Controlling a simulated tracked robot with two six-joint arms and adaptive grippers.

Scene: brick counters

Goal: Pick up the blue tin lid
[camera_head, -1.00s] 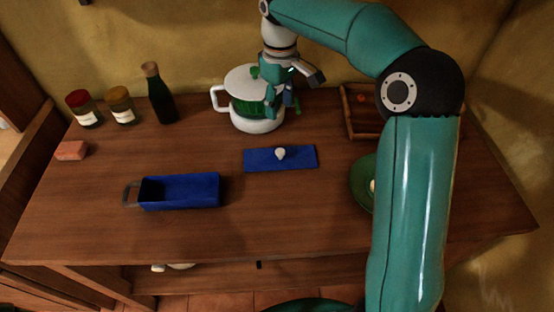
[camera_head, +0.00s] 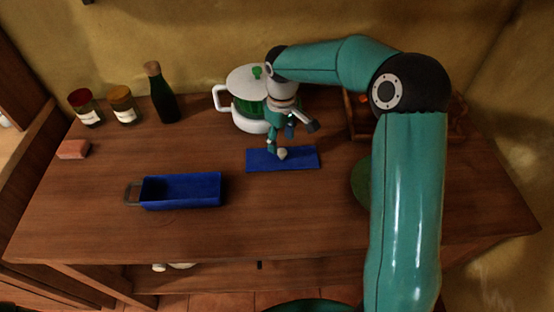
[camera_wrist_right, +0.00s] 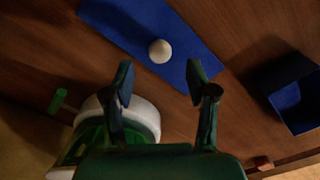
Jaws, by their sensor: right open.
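The blue tin lid (camera_head: 302,160) is a flat blue rectangle lying on the wooden counter, with a pale round knob near its middle. It also shows in the right wrist view (camera_wrist_right: 190,42), its knob (camera_wrist_right: 160,51) just beyond the fingertips. My right gripper (camera_head: 281,143) is open, pointing down close to the knob. In the right wrist view, its two fingers (camera_wrist_right: 161,86) are spread and empty, with the knob roughly in line with the gap. The open blue tin (camera_head: 185,192) stands to the left of the lid. My left gripper is not in view.
A white pot (camera_head: 240,102) with green parts stands close behind the lid. A dark bottle (camera_head: 161,95), two jars (camera_head: 123,106) and a pinkish block (camera_head: 73,149) are at the back left. My right arm partly hides a wooden tray (camera_head: 357,128) and green dish (camera_head: 360,185).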

